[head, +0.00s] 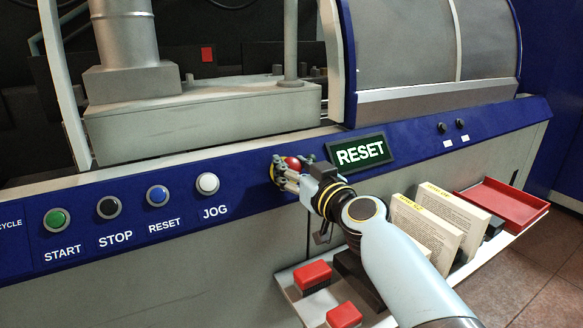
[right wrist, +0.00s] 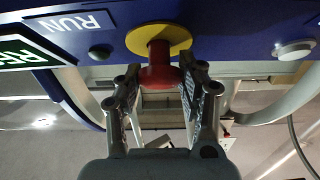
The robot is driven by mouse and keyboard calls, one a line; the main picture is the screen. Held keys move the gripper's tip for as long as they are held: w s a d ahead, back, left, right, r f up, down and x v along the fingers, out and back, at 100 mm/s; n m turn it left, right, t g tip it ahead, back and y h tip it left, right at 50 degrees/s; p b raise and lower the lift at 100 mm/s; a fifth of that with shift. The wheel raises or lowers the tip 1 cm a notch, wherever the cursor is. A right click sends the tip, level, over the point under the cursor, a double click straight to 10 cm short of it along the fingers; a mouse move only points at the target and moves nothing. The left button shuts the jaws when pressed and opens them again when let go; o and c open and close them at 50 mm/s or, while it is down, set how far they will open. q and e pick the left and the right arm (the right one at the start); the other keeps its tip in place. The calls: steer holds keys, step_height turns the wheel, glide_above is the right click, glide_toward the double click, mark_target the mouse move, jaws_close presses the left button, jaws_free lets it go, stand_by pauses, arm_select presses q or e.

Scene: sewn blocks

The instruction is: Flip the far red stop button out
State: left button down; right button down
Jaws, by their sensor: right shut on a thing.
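The red stop button (head: 292,162) is a mushroom head on a yellow collar, set in the blue control panel to the left of the lit RESET display. In the right wrist view the button (right wrist: 159,70) stands out from its yellow disc (right wrist: 158,37). My right gripper (head: 284,174) is at the button and covers part of it in the head view. In the right wrist view my right gripper (right wrist: 160,82) has a finger on each side of the red head and is shut on it. My left gripper is in neither view.
START (head: 57,220), STOP (head: 109,207), RESET (head: 157,195) and JOG (head: 207,184) buttons line the panel to the left. The RESET display (head: 361,152) is close on the right. Below, a shelf holds red blocks (head: 313,276), books (head: 425,235) and a red tray (head: 503,204).

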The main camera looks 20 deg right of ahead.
steer(key=c, duration=1.1)
jaws_free()
steer(key=shift+r, duration=0.1)
steer(key=o, duration=0.4)
steer(key=shift+s+r, duration=0.1)
steer(key=shift+s, duration=0.15)
steer(key=shift+c, duration=0.2)
steer(key=shift+w, duration=0.1)
steer(key=v, duration=1.2)
